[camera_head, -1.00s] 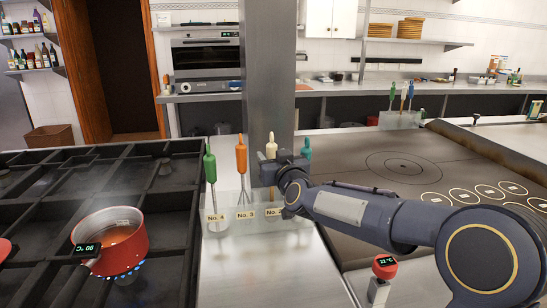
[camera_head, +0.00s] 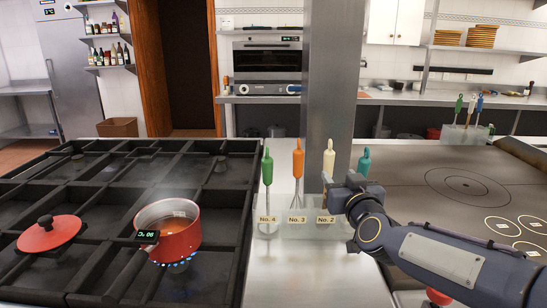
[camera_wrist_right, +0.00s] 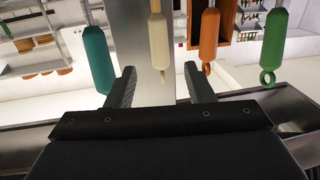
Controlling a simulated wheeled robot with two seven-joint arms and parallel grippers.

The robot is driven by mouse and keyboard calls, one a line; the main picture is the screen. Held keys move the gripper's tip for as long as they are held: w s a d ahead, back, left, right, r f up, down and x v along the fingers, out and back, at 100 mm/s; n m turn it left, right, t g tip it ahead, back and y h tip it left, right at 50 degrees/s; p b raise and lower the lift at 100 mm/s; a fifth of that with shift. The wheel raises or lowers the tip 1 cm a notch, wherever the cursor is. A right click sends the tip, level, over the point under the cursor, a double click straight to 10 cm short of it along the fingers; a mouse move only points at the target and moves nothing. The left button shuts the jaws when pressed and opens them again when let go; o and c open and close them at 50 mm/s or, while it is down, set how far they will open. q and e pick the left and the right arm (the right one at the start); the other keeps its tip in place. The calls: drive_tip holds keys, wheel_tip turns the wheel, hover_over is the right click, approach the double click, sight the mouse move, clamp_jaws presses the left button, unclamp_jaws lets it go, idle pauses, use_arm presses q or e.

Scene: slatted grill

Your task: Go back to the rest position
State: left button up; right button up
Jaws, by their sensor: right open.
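My right gripper (camera_head: 340,186) is at the right end of the clear utensil holder (camera_head: 288,228), by the cream-handled utensil (camera_head: 329,163) and the teal one (camera_head: 363,162). In the right wrist view its two fingers (camera_wrist_right: 158,90) are apart with nothing between them. The handles show beyond the fingertips there: teal (camera_wrist_right: 98,58), cream (camera_wrist_right: 159,45), orange (camera_wrist_right: 208,40) and green (camera_wrist_right: 273,45). In the head view the orange whisk (camera_head: 298,160) and the green-handled utensil (camera_head: 267,168) stand in the holder. My left gripper is out of view.
A red pot (camera_head: 178,240) with liquid sits over a blue flame on the black grill stove (camera_head: 110,250) at left. A red lid (camera_head: 50,234) lies beside it. A metal column (camera_head: 332,80) rises behind the holder. A flat griddle (camera_head: 450,170) is at right.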

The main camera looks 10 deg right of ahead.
drive_tip(key=s+a+f+g+y+p, duration=0.2)
drive_tip(key=s+a+f+g, duration=0.1)
drive_tip(key=s, duration=0.7)
drive_tip(key=s+a+f+g+y+p, duration=0.2)
drive_tip(key=s+f+g, duration=0.3)
drive_tip(key=s, duration=0.5)
drive_tip(key=s+a+f+g+y+p, duration=0.2)
drive_tip(key=s+a+f+g, duration=0.1)
drive_tip(key=s, duration=0.8)
wheel_tip(320, 180, down, 2)
drive_tip(key=shift+a+f+g+p, duration=0.15)
drive_tip(key=shift+a+g+p, duration=0.2)
drive_tip(key=shift+g, duration=0.25)
